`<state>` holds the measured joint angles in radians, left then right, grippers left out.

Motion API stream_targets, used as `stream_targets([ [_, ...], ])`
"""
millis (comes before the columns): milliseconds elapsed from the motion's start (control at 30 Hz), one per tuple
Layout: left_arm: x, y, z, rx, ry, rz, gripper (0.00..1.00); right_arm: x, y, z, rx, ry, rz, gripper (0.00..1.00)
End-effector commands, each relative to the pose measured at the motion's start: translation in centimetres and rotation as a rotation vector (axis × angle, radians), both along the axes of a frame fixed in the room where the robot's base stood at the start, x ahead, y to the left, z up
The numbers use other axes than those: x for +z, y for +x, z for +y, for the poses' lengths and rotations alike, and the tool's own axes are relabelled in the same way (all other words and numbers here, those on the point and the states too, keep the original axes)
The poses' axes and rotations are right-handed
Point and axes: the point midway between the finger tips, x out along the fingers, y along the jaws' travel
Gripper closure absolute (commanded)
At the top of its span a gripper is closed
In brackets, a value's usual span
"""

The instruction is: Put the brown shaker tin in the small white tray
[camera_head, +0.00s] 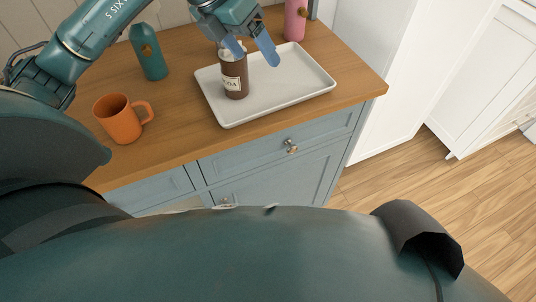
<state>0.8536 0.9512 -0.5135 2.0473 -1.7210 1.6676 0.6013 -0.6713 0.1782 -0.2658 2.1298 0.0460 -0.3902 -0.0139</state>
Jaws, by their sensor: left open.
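The brown shaker tin (235,78) has a pale label and a light top. It stands upright in the left part of the small white tray (300,92), which lies on the wooden counter. My left gripper (252,50) is open just above the tin. One blue fingertip is close to the tin's top and the other is to its right, over the tray. I cannot tell whether the near finger touches the tin. My right gripper is not in view.
An orange mug (119,120) stands on the counter at the left, with a teal container (149,54) behind it. A pink object (295,20) stands behind the tray. The counter's front edge is close to the tray. The tray's right side is empty.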

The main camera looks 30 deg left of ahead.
Motion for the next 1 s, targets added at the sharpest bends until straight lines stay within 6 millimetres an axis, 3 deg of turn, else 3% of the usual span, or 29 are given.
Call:
stream_targets([
  [33,-2.2,-1.5,-4.3,-0.097,-0.169,0.062,0.25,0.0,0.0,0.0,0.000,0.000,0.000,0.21],
  [133,-3.1,-5.0,-12.0,-0.216,-0.593,0.170,0.25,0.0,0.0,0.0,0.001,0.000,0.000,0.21],
  [200,-2.0,-6.7,-15.7,-0.208,-0.906,0.240,0.25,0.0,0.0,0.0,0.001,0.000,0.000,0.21],
  [300,-0.1,-7.2,-18.0,-0.059,-1.337,0.337,0.25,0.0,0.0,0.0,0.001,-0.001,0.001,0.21],
  [367,0.2,-6.4,-17.8,0.107,-1.568,0.394,0.25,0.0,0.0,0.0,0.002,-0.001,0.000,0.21],
  [433,-0.9,-4.8,-16.5,0.368,-1.793,0.460,0.25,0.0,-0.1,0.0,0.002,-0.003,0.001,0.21],
  [467,-2.0,-4.2,-15.7,0.500,-1.870,0.490,0.25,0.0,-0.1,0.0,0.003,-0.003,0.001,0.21],
  [567,-8.3,-3.2,-12.9,1.009,-2.028,0.597,0.25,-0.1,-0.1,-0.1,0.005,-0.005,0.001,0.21],
  [700,-19.0,-6.3,-10.4,1.683,-1.980,0.757,0.25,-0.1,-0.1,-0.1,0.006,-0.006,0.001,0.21],
  [800,-24.0,-9.7,-10.2,1.987,-1.869,0.851,0.25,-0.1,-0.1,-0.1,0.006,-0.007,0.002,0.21],
  [900,-26.8,-12.2,-10.3,2.159,-1.776,0.914,0.25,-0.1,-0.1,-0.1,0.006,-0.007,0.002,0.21],
  [1000,-27.8,-13.4,-10.4,2.230,-1.729,0.943,0.25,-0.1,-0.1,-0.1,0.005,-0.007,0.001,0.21],
])
